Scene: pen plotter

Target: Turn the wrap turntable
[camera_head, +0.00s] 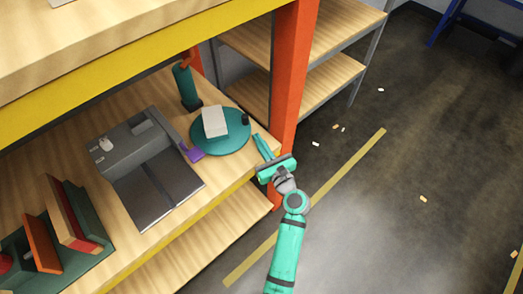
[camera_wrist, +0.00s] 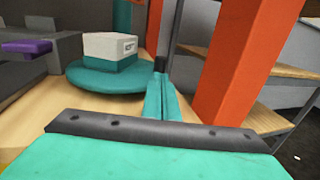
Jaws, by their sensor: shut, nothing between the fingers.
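The wrap turntable is a round teal disc (camera_head: 220,138) on the wooden shelf near its right end. A white box (camera_head: 215,121) sits on it, and a small dark peg (camera_head: 245,118) stands at its right rim. In the wrist view the disc (camera_wrist: 105,80) is ahead and left, with the white box (camera_wrist: 110,47) on top. My gripper (camera_head: 262,146) is shut and empty, over the shelf's front edge just right of the disc. In the wrist view its closed teal fingers (camera_wrist: 160,97) point toward the dark peg (camera_wrist: 160,64); I cannot tell whether they touch it.
An orange post (camera_head: 291,75) rises right behind my gripper. A grey plotter (camera_head: 150,165) with a purple part (camera_head: 192,151) stands left of the disc. A teal upright tool (camera_head: 185,84) stands behind. A rack with books (camera_head: 65,215) is far left.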

